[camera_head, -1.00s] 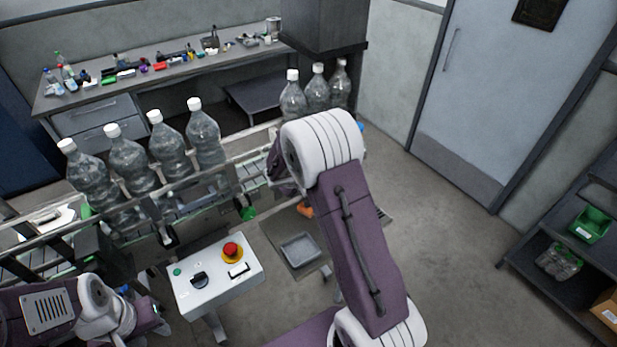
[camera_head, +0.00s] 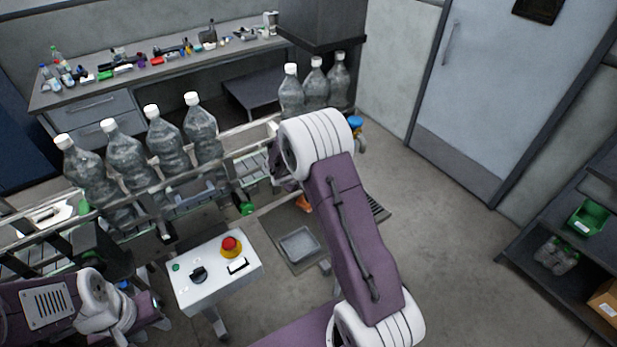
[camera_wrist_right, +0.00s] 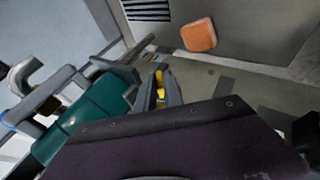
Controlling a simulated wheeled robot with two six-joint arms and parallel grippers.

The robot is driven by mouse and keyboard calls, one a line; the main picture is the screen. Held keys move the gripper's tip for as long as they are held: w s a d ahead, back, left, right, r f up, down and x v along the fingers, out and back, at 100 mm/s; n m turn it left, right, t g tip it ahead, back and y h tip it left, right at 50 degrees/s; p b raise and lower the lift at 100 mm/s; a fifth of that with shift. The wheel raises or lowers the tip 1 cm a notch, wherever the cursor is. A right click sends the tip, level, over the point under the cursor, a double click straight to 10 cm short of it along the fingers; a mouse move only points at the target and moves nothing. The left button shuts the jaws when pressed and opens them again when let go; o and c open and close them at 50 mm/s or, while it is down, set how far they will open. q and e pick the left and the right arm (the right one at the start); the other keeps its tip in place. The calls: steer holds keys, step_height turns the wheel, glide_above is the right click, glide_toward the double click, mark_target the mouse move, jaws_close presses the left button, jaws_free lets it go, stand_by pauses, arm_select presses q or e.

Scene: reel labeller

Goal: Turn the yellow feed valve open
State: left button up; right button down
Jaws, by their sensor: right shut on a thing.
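The yellow feed valve shows only as a small yellow handle (camera_wrist_right: 160,78) in the right wrist view. My right gripper (camera_wrist_right: 158,92) is shut on it, with its dark fingers on either side. The rest of the valve is hidden by the fingers and the purple wrist. In the head view my right arm covers both the valve and the right gripper. My left gripper (camera_head: 148,308) is low at the left, beside the control box and far from the valve; its jaws are too small to read.
A conveyor with several clear bottles (camera_head: 165,140) runs behind a white control box (camera_head: 213,270) with a red button (camera_head: 230,246). A teal part (camera_wrist_right: 92,118) lies close left of my right gripper. An orange block (camera_wrist_right: 199,35) is on the floor.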

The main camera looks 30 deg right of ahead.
steer(key=n+t+h+b, duration=0.1)
steer(key=h+b, duration=0.2)
steer(key=b, duration=0.7)
steer(key=f+n+t+h+b, duration=0.1)
steer(key=h+b, duration=0.2)
steer(key=b, duration=0.8)
steer(key=n+h+b, duration=0.1)
steer(key=h+b, duration=0.2)
steer(key=b, duration=0.7)
steer(key=shift+a+f+t+h+b, duration=0.2)
steer(key=shift+a+t+h+b, duration=0.1)
steer(key=shift+a+t+b, duration=0.1)
steer(key=shift+r, duration=0.1)
steer(key=c, duration=1.8)
jaws_free()
steer(key=shift+o, duration=0.3)
steer(key=shift+d, duration=0.1)
steer(key=shift+w, duration=0.1)
steer(key=v, duration=0.9)
steer(key=shift+b, duration=0.3)
